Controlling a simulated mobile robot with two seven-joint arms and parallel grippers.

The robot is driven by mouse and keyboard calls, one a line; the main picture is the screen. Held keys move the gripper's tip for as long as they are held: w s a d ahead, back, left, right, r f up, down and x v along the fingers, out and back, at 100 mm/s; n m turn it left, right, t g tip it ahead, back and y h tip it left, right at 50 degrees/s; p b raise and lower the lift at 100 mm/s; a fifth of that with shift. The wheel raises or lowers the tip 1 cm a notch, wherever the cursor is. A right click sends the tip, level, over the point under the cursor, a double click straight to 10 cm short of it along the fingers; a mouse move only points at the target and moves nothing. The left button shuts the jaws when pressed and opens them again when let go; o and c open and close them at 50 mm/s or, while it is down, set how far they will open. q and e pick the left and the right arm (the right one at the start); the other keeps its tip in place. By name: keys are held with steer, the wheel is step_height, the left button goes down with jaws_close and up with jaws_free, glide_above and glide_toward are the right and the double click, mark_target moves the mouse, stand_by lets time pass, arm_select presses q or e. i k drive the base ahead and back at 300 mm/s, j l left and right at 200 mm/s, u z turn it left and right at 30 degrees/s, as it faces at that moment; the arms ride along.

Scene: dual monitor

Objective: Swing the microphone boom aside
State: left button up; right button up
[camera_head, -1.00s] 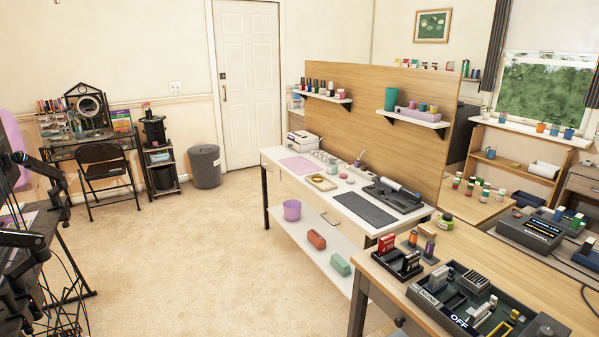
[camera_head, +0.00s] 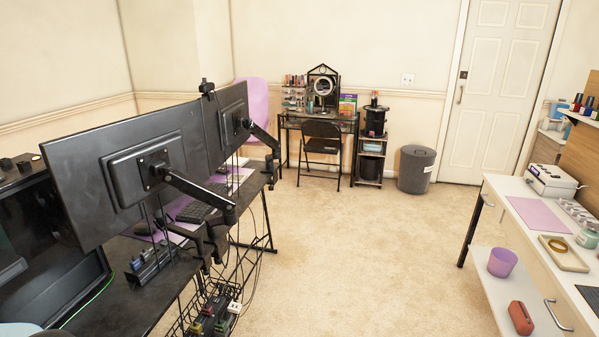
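Two black monitors seen from behind stand at the left: a large near monitor (camera_head: 75,190) and a farther monitor (camera_head: 228,110). Each is on a black jointed arm, the near monitor arm (camera_head: 200,192) and the far monitor arm (camera_head: 262,138). A small black device (camera_head: 207,87) sits at the top edge between the monitors. I cannot clearly make out a microphone boom among these dark parts; the monitors hide much of the desk's other side. Neither of my grippers is in view.
The black desk (camera_head: 125,258) carries a keyboard (camera_head: 197,212); cables and a wire basket (camera_head: 225,290) hang at its edge. Open carpet (camera_head: 370,250) lies between it and the white worktable (camera_head: 515,200) at right. A folding chair (camera_head: 320,150) and bin (camera_head: 416,168) stand behind.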

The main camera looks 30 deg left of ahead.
mark_target(197, 238)
steer(key=i+j+u, duration=0.15)
steer(key=i+u, duration=0.9)
steer(key=i+j+u, duration=0.1)
steer(key=i, duration=0.35)
steer(key=j, duration=0.1)
